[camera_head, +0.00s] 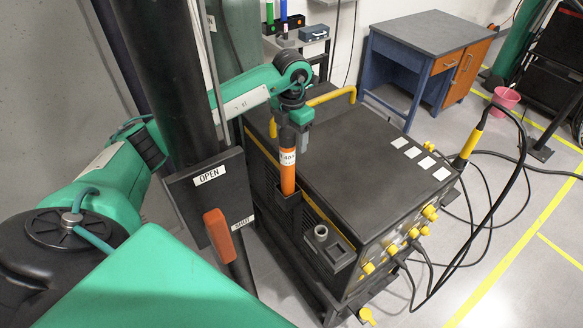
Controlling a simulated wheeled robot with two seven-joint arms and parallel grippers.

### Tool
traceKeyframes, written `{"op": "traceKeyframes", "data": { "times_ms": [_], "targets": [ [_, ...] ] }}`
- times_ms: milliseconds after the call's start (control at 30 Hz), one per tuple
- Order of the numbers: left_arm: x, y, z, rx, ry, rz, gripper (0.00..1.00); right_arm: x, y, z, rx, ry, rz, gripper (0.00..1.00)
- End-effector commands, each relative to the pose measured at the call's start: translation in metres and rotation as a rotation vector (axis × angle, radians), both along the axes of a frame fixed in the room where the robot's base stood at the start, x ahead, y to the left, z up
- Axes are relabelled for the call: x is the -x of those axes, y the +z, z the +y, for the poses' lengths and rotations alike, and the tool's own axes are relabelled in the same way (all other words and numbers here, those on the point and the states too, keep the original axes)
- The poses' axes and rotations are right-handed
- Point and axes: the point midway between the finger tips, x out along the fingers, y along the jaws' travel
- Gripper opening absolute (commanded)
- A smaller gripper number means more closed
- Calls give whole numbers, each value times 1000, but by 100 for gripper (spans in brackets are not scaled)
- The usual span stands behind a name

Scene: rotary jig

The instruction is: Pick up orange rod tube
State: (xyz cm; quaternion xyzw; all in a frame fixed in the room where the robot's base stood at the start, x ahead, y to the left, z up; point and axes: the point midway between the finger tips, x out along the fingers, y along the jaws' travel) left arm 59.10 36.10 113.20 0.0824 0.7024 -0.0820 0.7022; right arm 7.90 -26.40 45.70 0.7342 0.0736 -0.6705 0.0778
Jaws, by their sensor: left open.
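The orange rod tube (288,172) stands upright, with a dark upper end and a white label. Its lower end sits in a dark square holder (288,212) on the near side of the black machine. My green left arm comes in from the left and bends down over the tube. My left gripper (297,138) is open at the tube's dark upper end. The fingers are small and partly hidden, so I cannot tell whether they touch it. My right gripper is not in view.
A second holder with a grey round socket (321,234) is beside the tube. The black machine (365,160) has yellow handles and cables. A dark post with an OPEN sign (210,176) and an orange-handled lever (219,234) stands close left. A desk (425,45) is behind.

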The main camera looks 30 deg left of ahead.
Motion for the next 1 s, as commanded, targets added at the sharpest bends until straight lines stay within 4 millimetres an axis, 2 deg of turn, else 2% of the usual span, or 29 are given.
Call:
{"op": "traceKeyframes", "data": {
  "times_ms": [133,333,367,667,1000],
  "targets": [
    [0,-8,0,-1,-1,0,64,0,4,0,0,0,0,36],
    [0,-9,0,-1,-1,-1,64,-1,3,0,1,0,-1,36],
    [0,-9,0,-1,-1,-1,60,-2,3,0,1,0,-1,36],
    [0,-9,0,0,-1,-1,1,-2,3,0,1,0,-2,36],
    [0,-8,-1,3,-2,-2,0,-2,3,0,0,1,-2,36]
  ]
}}
